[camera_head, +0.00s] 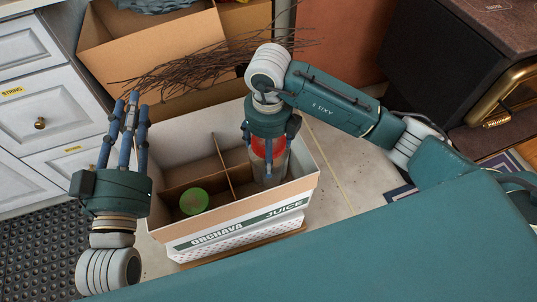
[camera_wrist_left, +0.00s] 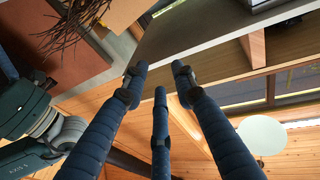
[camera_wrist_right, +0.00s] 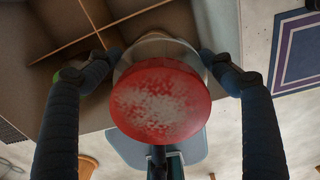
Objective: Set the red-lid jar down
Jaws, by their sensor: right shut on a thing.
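The red-lid jar (camera_head: 276,169) is clear-sided and sits upright, lid up, within the right part of the divided cardboard box (camera_head: 240,219). Its scuffed red lid (camera_wrist_right: 160,101) fills the middle of the right wrist view. My right gripper (camera_head: 268,152) points down from above and is shut around the jar. I cannot tell whether the jar's base touches the box floor. A green-lid jar (camera_head: 193,201) stands in the front left compartment. My left gripper (camera_head: 130,104) is open and empty, fingers up, left of the box; its fingers also show in the left wrist view (camera_wrist_left: 160,75).
Thin cardboard dividers (camera_head: 224,163) split the box into compartments. A bundle of dark twigs (camera_head: 205,66) lies behind it, over another open carton (camera_head: 165,45). White drawers (camera_head: 45,110) stand at left. A dark cabinet with a brass handle (camera_head: 497,105) is at right.

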